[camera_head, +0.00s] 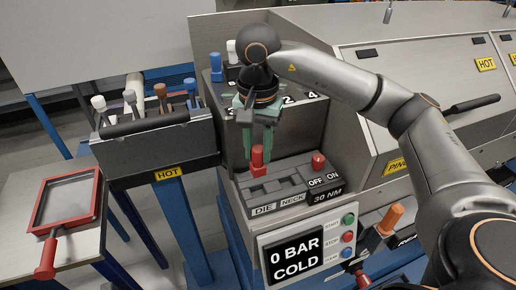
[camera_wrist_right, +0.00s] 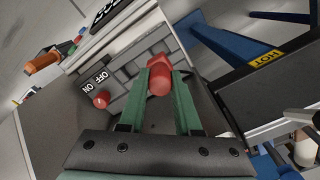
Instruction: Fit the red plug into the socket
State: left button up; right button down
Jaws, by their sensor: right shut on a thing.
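My right gripper (camera_head: 255,148) reaches down over the panel, its green fingers shut on the red plug (camera_head: 258,160). In the right wrist view the fingertips (camera_wrist_right: 160,72) close on both sides of the plug (camera_wrist_right: 160,82). The plug is roughly upright, over the back part of the grey panel (camera_head: 272,190) with dark square recesses, labelled DIE and NECK. I cannot tell which recess is the socket, nor whether the plug's lower end is in one or just above it. My left gripper is not in view.
A red knob (camera_head: 318,160) stands on the OFF/ON block right of the plug. A display (camera_head: 296,257) reads 0 BAR COLD. A dark rack (camera_head: 158,145) marked HOT holds several handled tools at left. A red-rimmed tray (camera_head: 68,203) lies on the left table.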

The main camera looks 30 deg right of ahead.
aim_at(258, 167)
jog(key=shift+f+b, duration=2)
jog(key=shift+f, duration=0.55)
jog(key=shift+b, duration=0.35)
jog(key=shift+f+b, duration=1.55)
jog(key=shift+f, duration=0.15)
jog(key=c, duration=0.5)
grip_release()
notch_tip(258, 167, up, 13)
jog(key=p, duration=0.3)
jog(key=shift+f, duration=0.15)
